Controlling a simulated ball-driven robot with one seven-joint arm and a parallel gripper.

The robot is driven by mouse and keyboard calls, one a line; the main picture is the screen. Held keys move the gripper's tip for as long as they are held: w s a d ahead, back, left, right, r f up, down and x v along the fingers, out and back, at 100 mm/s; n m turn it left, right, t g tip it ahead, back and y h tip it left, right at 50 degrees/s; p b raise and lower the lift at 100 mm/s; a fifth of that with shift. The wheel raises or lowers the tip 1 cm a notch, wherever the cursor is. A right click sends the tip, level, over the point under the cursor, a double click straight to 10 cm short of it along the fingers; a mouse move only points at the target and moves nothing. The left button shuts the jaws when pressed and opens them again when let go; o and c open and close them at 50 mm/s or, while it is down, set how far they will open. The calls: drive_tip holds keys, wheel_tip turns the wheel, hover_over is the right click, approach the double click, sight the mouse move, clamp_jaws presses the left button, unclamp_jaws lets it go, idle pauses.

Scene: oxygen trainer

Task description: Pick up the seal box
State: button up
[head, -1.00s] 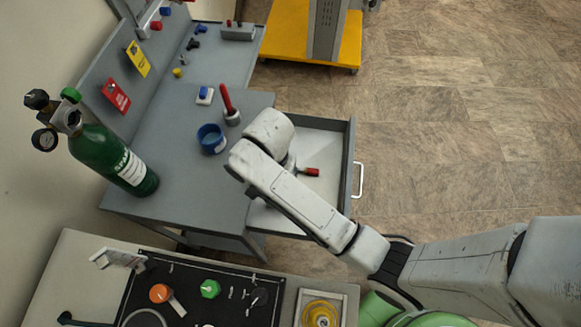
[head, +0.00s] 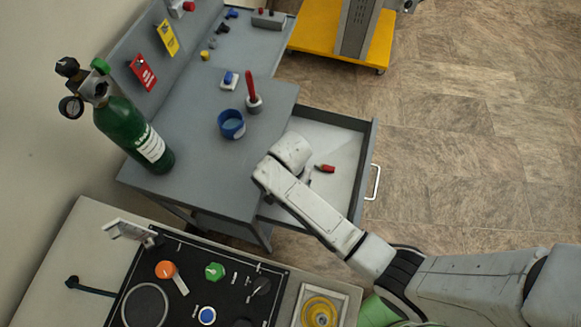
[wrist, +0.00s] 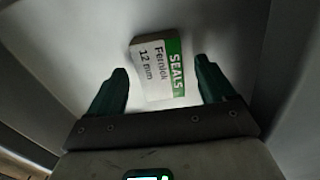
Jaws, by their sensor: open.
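The seal box (wrist: 160,70) is a small white box with a green band reading SEALS and the print "Fernick 12 mm". In the wrist view it lies slightly turned on the pale drawer floor. My gripper (wrist: 162,82) is open, its two green fingers on either side of the box in the picture; I see gaps on both sides. The height between fingertips and box is hard to tell. In the head view my arm reaches over the open drawer (head: 368,150) and hides the gripper and the box.
Drawer walls stand close around my gripper. A red-handled tool (head: 325,168) lies in the drawer. On the grey bench are a blue cup (head: 231,124), a red-handled item in a holder (head: 253,95) and a green cylinder (head: 130,130). A black control panel (head: 235,290) stands in front.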

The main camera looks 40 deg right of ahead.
drive_tip(key=shift+f, duration=0.15)
drive_tip(key=c, duration=1.1)
drive_tip(key=shift+c, duration=0.2)
